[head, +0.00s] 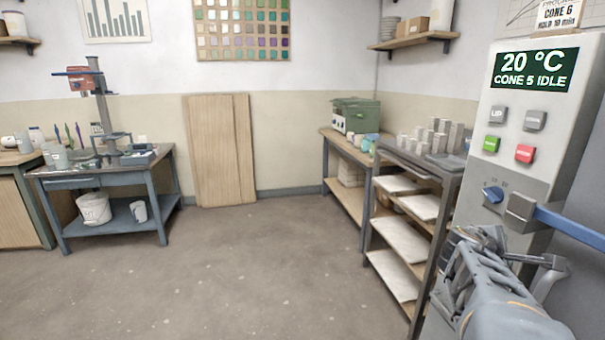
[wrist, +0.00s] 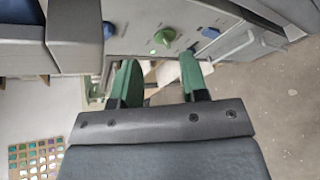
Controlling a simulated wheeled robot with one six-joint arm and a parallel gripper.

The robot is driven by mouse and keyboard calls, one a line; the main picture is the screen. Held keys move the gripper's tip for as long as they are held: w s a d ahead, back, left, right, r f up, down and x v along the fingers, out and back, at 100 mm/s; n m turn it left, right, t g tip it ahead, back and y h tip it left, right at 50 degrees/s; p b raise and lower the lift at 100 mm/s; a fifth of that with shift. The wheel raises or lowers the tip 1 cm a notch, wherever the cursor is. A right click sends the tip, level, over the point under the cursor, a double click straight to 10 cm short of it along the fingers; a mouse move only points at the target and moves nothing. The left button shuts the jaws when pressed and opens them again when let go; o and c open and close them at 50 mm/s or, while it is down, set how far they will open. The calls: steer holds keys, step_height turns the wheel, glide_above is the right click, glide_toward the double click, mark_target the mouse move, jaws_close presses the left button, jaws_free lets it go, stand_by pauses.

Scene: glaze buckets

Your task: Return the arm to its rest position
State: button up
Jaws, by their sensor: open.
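My gripper (wrist: 159,80) is open in the wrist view. Its two green-padded fingers stand apart with nothing between them. In the head view my arm (head: 500,300) reaches in from the lower right corner, close in front of the kiln control panel (head: 482,160). The panel's screen (head: 535,69) reads 20 °C, CONE 5 IDLE. Below it are two grey buttons, a green button (head: 491,144), a red button (head: 524,153) and a blue knob (head: 493,194). In the wrist view part of a grey panel with green and blue controls shows beyond the fingers.
A blue handle bar (head: 570,222) juts from a grey block beside the panel, close to my arm. A shelf rack (head: 374,225) with pale boards stands left of the arm. A blue workbench (head: 60,180) with a bucket (head: 94,208) is far left. The middle floor is clear.

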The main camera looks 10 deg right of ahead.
steer(key=a+r+m+y+p, duration=0.3)
steer(key=a+p, duration=0.5)
steer(key=a, duration=0.3)
steer(key=s+a+r+m+y+p, duration=0.1)
steer(key=a+r+m+y+p, duration=0.2)
steer(key=a+y+p, duration=0.3)
steer(key=s+a+r+m+y+p, duration=0.1)
steer(key=a+r+m+y+p, duration=0.2)
steer(key=a+p, duration=0.7)
steer(key=a+y, duration=0.1)
steer(key=a, duration=0.6)
steer(key=shift+s+r+m+g+y, duration=0.2)
steer(key=shift+r+m+g+y, duration=0.1)
steer(key=shift+r+m+g, duration=0.1)
steer(key=shift+d, duration=0.1)
